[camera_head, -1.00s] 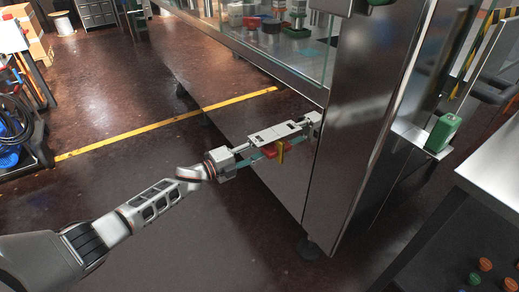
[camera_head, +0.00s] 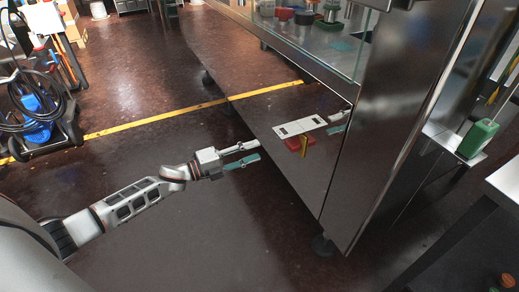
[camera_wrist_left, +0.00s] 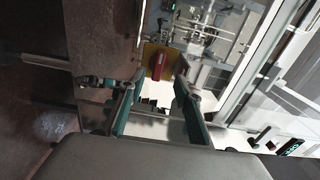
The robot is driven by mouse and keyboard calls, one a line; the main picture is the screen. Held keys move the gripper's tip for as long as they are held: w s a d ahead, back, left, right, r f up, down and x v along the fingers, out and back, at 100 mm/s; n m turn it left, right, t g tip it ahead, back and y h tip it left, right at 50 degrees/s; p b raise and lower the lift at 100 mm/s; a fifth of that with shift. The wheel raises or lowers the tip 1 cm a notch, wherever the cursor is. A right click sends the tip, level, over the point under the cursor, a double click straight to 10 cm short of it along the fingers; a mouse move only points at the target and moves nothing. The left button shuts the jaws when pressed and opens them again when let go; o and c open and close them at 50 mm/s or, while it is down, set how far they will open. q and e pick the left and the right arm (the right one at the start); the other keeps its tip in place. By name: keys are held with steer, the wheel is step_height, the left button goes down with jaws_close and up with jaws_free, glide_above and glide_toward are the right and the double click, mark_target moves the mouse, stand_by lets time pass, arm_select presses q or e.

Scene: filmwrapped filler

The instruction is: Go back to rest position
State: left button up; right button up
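My left gripper (camera_head: 259,150) is in front of the steel cabinet side, to the left of a red rotary switch (camera_head: 295,146) with a yellow part. Its two fingers are apart, with nothing between them in the head view, and a visible gap separates them from the switch. In the left wrist view the teal fingers (camera_wrist_left: 157,102) are spread, and the red switch handle (camera_wrist_left: 159,65) on its yellow plate shows beyond them. A pale labelled plate (camera_head: 301,127) is above the switch. My right gripper is not in view.
The steel cabinet (camera_head: 400,110) stands right of my arm, with a glass-walled work area on top. A cart with blue equipment and hoses (camera_head: 38,105) stands at left. The floor below my arm is clear.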

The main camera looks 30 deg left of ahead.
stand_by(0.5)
arm_select(q)
steer(key=s+d+f+n+g+y+p, duration=0.1)
steer(key=s+d+f+n+y+p, duration=0.1)
steer(key=s+n, duration=0.5)
steer(key=s+d+f+n+g+y+p, duration=0.1)
steer(key=s+d+f+n+y+p, duration=0.2)
steer(key=s, duration=1.4)
steer(key=s+d+f+n+g+y+p, duration=0.1)
steer(key=s+d+f+n+y+p, duration=0.2)
steer(key=s+d+n+p, duration=0.3)
steer(key=s+n, duration=0.5)
steer(key=shift+s+g+p, duration=0.35)
steer(key=shift+s+g, duration=0.05)
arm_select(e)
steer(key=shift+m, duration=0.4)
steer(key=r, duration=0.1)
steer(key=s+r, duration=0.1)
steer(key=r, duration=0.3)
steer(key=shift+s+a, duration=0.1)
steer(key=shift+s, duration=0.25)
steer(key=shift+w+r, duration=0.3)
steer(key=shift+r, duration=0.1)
